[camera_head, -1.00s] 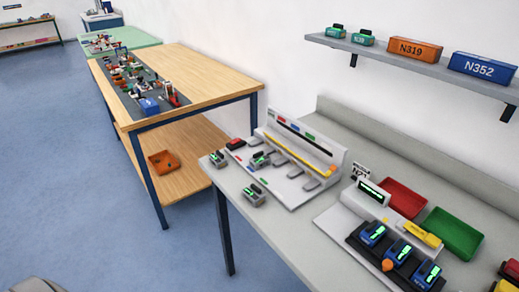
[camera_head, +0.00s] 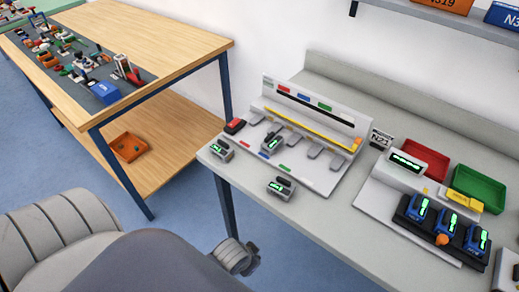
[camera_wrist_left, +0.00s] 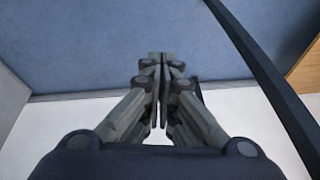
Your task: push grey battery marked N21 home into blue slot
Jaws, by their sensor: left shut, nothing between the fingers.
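Several grey batteries with lit green displays are at the left end of the bench. One (camera_head: 272,143) is at the left part of the white rack (camera_head: 325,182), near a blue mark. Another (camera_head: 222,150) stands at the bench's left edge, and a third (camera_head: 281,188) stands in front of the rack. Their markings are too small to read, so I cannot tell which is N21, nor how deep the one at the rack sits. My left gripper (camera_head: 245,258) is over the floor in front of the bench, apart from the batteries. In the left wrist view its fingers (camera_wrist_left: 160,60) are together and empty.
A red block (camera_head: 235,126) lies left of the rack. A wooden table (camera_head: 170,45) stands left.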

